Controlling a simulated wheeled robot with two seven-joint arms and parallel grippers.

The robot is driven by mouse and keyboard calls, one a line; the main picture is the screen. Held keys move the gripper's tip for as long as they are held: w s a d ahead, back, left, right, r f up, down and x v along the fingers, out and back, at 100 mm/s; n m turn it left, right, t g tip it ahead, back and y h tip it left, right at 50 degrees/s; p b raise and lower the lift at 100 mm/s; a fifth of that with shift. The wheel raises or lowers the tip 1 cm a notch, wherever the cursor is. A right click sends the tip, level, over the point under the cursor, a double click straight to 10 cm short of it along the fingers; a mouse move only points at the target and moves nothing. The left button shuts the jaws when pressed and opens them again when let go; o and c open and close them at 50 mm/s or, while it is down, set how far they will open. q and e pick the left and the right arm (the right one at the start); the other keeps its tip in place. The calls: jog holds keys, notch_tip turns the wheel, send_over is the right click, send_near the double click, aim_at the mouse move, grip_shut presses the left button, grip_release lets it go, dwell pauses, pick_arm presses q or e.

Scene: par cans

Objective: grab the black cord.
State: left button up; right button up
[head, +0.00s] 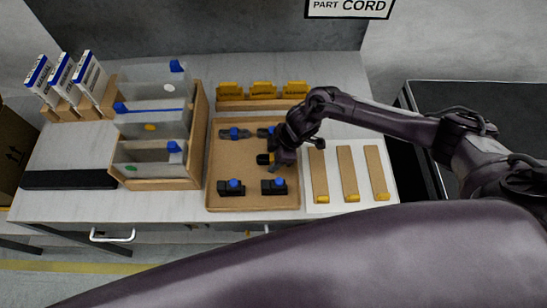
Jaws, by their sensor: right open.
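On a brown tray (250,200) lie several small parts with blue knobs. Two black ones sit at the near edge, one at the left (231,188) and one at the right (274,187). Two dark grey ones lie at the far side, the left one (234,133) clear and the right one (264,131) close to my arm. I cannot make out which part is the black cord; no loose cord shows clearly. My right gripper (268,160) is open over the tray's right side, above and behind the near right black part. Its fingers are small and dark here. My left gripper is not in view.
A wooden rack (199,150) with clear bins stands left of the tray. Yellow parts (262,89) stand in a holder behind it. Three wooden strips (347,172) lie to the right. White-and-blue boxes (61,75) stand at far left, with a black bar (70,180) in front.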

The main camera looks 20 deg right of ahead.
jog(key=shift+f, duration=0.2)
jog(key=c, duration=1.1)
jog(key=shift+r, duration=0.1)
jog(key=shift+c, duration=0.2)
